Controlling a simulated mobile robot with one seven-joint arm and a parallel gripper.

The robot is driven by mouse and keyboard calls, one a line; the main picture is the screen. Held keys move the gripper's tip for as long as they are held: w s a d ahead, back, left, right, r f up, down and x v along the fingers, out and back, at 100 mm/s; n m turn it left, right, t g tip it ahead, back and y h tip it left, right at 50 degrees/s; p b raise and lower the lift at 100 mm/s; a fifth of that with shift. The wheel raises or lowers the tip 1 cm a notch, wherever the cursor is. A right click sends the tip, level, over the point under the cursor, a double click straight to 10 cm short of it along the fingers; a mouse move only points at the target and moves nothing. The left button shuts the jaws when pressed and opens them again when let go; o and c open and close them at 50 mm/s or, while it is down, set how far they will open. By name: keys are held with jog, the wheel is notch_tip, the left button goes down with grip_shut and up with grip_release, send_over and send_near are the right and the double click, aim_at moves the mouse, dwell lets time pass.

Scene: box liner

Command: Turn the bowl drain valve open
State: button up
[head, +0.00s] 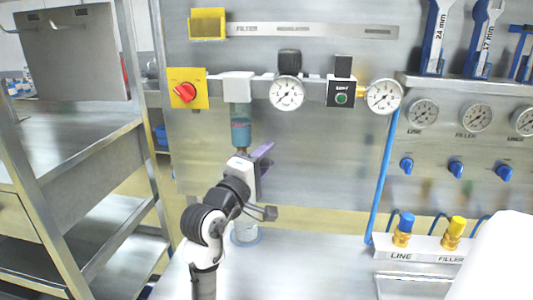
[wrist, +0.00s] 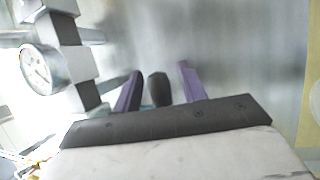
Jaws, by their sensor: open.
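The filter bowl (head: 241,132), teal and clear, hangs under the grey filter head (head: 237,88) on the panel. A small brass-coloured piece (head: 241,150) shows at its lower end, partly hidden behind my arm; it looks like the drain valve. My gripper (head: 263,155) is just below the bowl, with purple fingers pointing toward the panel. In the wrist view my gripper (wrist: 158,82) is open, and a dark rounded piece (wrist: 158,89) shows between the fingers with a gap on each side. I cannot tell whether this piece is the drain valve.
A red knob on a yellow plate (head: 184,90) is left of the filter. A pressure gauge (head: 287,93) is to its right. A clear container (head: 245,236) stands on the bench below, partly behind my arm. A blue hose (head: 385,180) runs down at the right. A metal rack (head: 75,150) stands left.

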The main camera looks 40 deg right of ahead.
jog(key=shift+w+d, duration=0.1)
jog(key=shift+d, duration=0.25)
jog(key=shift+c, duration=0.3)
grip_shut()
